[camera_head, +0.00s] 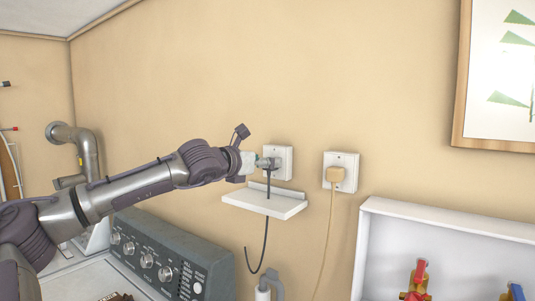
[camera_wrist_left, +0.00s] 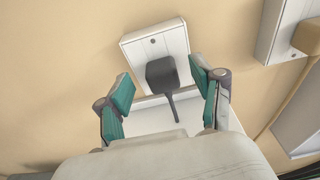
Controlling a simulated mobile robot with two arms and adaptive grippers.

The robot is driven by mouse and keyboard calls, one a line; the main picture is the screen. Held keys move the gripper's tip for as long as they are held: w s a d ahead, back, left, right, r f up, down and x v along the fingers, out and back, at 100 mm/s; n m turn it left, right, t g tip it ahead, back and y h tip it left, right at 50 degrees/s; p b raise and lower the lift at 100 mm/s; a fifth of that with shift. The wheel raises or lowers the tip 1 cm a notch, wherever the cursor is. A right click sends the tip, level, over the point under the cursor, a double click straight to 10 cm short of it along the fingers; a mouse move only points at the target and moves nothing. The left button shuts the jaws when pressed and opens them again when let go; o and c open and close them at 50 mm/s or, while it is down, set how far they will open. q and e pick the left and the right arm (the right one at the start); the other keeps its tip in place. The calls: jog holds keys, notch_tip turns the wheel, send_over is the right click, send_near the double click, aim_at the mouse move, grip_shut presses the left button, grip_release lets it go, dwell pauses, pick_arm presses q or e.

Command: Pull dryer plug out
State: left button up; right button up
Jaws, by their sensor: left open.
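A dark grey plug (camera_wrist_left: 162,74) sits in the left white wall outlet (camera_wrist_left: 153,45), which also shows in the head view (camera_head: 286,158). Its dark cord (camera_head: 267,205) hangs in front of a small white shelf. My left gripper (camera_head: 264,162) is at this outlet. In the wrist view its teal-padded fingers (camera_wrist_left: 160,88) are spread on either side of the plug, with visible gaps. A beige plug (camera_head: 334,174) with a beige cord sits in the right outlet (camera_head: 345,161). No label shows which plug is the dryer's. My right gripper is out of view.
The small white shelf (camera_head: 284,208) juts out just below the left outlet. A dark control panel with knobs (camera_head: 160,256) stands below my left arm. A white open box (camera_head: 430,224) with valves is at the right. The wall above the outlets is clear.

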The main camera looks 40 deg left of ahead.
pick_arm(q)
jog(key=shift+w+f, duration=0.2)
jog(key=shift+w, duration=0.85)
jog(key=shift+c, duration=0.2)
grip_shut()
jog(key=shift+s+d+b, duration=0.15)
jog(key=shift+s+b, duration=0.95)
jog(key=shift+s, duration=0.65)
jog(key=shift+s, duration=0.1)
